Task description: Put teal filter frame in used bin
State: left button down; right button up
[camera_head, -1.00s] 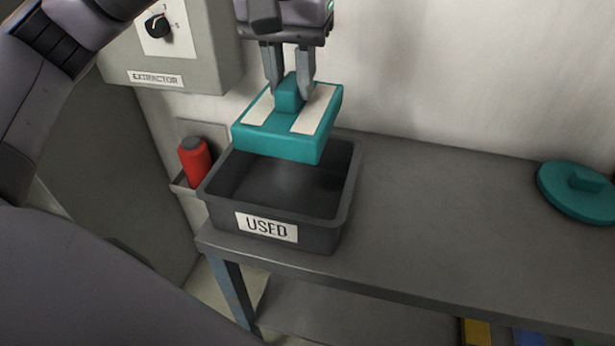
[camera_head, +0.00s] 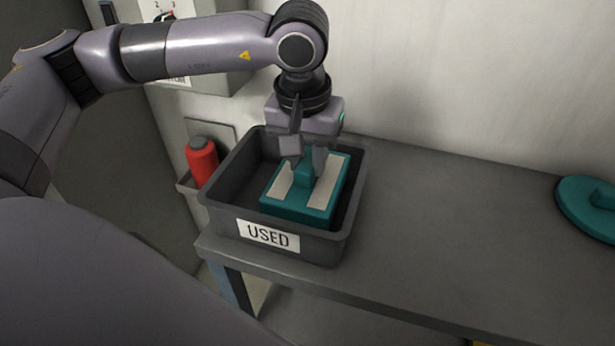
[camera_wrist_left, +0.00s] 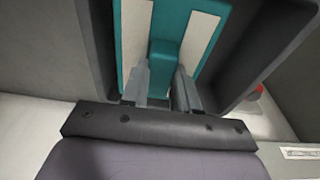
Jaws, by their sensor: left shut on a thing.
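The teal filter frame (camera_head: 323,201), a flat block with two pale strips and a raised teal grip, is inside the dark grey used bin (camera_head: 224,222), below its rim. I cannot tell if it touches the bin floor. My left gripper (camera_head: 307,176) reaches down into the bin from above and is shut on the frame's raised grip. In the left wrist view the teal frame (camera_wrist_left: 204,37) shows with the fingers on both sides of its grip, and the bin wall (camera_wrist_left: 258,45) rises beside it. My right gripper is not in view.
The bin stands at the left end of a grey bench (camera_head: 440,230). A red bottle (camera_head: 202,161) sits in a holder left of the bin. A round teal lid (camera_head: 590,208) lies at the far right. The bench between is clear.

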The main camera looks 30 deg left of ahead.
aim_at(308, 180)
pick_arm(q)
notch_tip(308, 180, down, 4)
jog(key=shift+f, duration=0.25)
jog(key=shift+f, duration=0.2)
jog(key=c, duration=0.8)
grip_release()
jog(key=shift+r, duration=0.1)
jog(key=shift+c, duration=0.2)
